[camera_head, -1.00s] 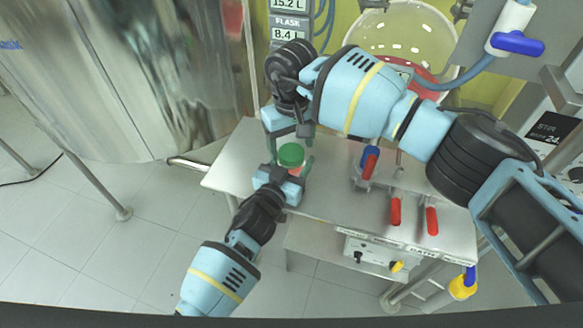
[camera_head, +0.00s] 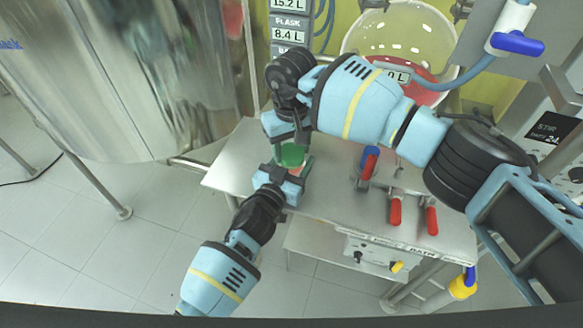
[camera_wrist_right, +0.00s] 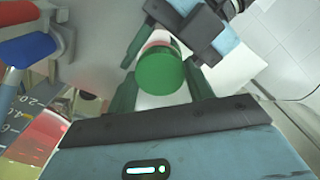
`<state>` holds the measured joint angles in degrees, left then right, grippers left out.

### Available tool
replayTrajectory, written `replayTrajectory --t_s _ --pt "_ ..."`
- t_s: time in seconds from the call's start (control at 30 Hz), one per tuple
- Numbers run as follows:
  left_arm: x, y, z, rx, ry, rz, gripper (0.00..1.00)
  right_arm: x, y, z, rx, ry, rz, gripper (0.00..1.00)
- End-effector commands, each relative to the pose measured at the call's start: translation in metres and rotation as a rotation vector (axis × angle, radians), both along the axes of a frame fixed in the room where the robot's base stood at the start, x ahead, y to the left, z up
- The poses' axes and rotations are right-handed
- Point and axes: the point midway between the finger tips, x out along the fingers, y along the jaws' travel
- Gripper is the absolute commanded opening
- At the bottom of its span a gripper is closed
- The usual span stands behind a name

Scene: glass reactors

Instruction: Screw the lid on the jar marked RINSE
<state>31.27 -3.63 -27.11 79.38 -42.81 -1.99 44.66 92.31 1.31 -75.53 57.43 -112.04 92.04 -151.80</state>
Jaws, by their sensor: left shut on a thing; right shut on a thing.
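A green lid (camera_head: 291,155) sits on top of a small jar at the left part of the steel table; whether it is threaded on cannot be told. In the right wrist view the lid (camera_wrist_right: 160,72) is large, with a reddish and whitish strip of the jar (camera_wrist_right: 160,42) beyond it. No RINSE marking is readable. My left gripper (camera_head: 287,170) is shut on the jar from the near side. My right gripper (camera_head: 290,147) comes down from above, shut on the lid, its green fingers (camera_wrist_right: 162,88) on either side of it.
The steel table (camera_head: 235,170) is bare left of the jar. Red-handled valves (camera_head: 395,210) and a blue-handled valve (camera_head: 369,160) stand to the right. A large steel vessel (camera_head: 160,80) is at the left, a round glass flask (camera_head: 405,40) with red liquid behind.

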Motion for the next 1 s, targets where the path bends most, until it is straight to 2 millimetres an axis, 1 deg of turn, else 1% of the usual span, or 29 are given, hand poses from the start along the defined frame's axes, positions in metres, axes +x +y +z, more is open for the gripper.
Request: replayTrajectory --t_s 0.17,1.0 --pt "0.0 0.0001 -0.0006 0.0 0.001 0.0 0.0 0.0003 -0.0005 -0.0001 -0.001 -0.001 -0.21 0.24" --pt "0.0001 0.0004 -0.0006 0.0 0.001 0.001 0.0 -0.0001 -0.0007 -0.0012 0.0 0.0 -1.601 0.24"
